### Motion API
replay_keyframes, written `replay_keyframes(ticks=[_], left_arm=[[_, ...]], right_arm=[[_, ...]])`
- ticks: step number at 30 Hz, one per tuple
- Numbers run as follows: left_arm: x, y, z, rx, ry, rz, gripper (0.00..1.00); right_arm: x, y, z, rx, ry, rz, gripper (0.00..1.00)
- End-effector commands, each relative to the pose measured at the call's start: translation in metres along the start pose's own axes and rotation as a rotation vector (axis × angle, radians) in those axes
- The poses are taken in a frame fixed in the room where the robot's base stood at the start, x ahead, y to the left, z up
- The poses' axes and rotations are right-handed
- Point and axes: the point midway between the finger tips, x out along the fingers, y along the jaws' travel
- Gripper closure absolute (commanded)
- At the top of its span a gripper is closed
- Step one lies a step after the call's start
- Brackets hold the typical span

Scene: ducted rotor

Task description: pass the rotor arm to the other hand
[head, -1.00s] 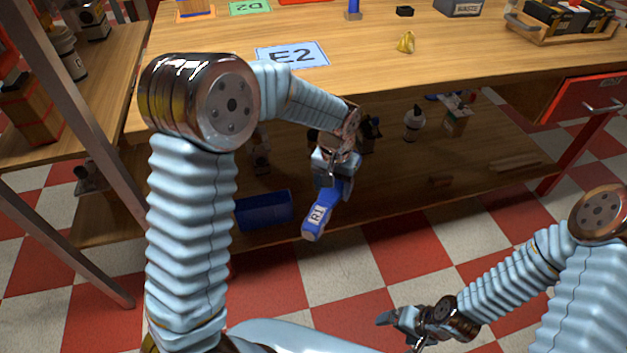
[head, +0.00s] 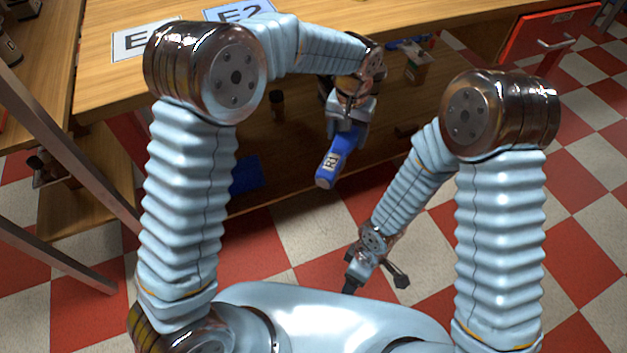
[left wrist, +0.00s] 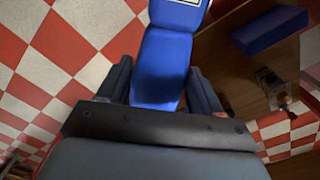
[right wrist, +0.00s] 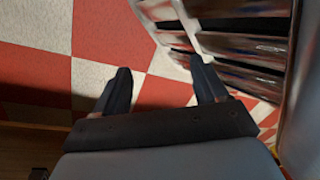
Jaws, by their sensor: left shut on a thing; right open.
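The rotor arm (head: 335,165) is a blue bar with a white R1 label, hanging at a slant from my left gripper (head: 345,122). My left gripper is shut on its upper end, and the labelled end points down and a little left in the head view. In the left wrist view the rotor arm (left wrist: 160,68) lies between the two dark fingers (left wrist: 160,88). My right gripper (head: 376,281) is below and slightly right of the rotor arm, apart from it. In the right wrist view its fingers (right wrist: 160,80) are spread and empty.
The wooden workbench (head: 105,75) with the E2 card (head: 238,11) is behind my left arm. Its lower shelf (head: 285,175) holds a blue bin (head: 246,175). Checkered floor lies clear around my right gripper.

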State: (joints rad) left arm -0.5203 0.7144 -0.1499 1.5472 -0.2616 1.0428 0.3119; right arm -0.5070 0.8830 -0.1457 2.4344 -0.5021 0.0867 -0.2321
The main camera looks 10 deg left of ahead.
Motion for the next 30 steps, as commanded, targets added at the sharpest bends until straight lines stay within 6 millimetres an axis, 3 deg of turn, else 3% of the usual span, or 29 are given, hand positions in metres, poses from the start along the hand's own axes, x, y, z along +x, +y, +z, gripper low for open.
replay_keyframes(ticks=[3,8,15,20,24,30], left_arm=[[-0.001,0.0,0.0,0.0,0.001,0.0,0.77],[-0.001,0.0,0.0,0.0,0.001,0.0,0.77],[0.0,0.0,0.0,0.0,0.001,0.0,0.77],[0.0,0.0,0.0,0.0,0.001,0.0,0.77],[0.0,0.0,0.0,0.0,0.001,0.0,0.77],[0.0,0.0,0.0,0.0,0.001,0.0,0.77]], right_arm=[[-0.022,-0.002,-0.01,-0.395,-0.152,0.117,0.28],[-0.065,0.005,-0.032,-0.877,-0.391,0.324,0.28],[-0.155,-0.005,-0.1,-1.43,-0.766,0.733,0.28],[-0.204,-0.03,-0.137,-1.606,-0.938,0.963,0.28],[-0.226,-0.017,-0.152,-1.508,-1.021,1.099,0.28],[-0.229,0.005,-0.159,-1.48,-1.039,1.138,0.28]])
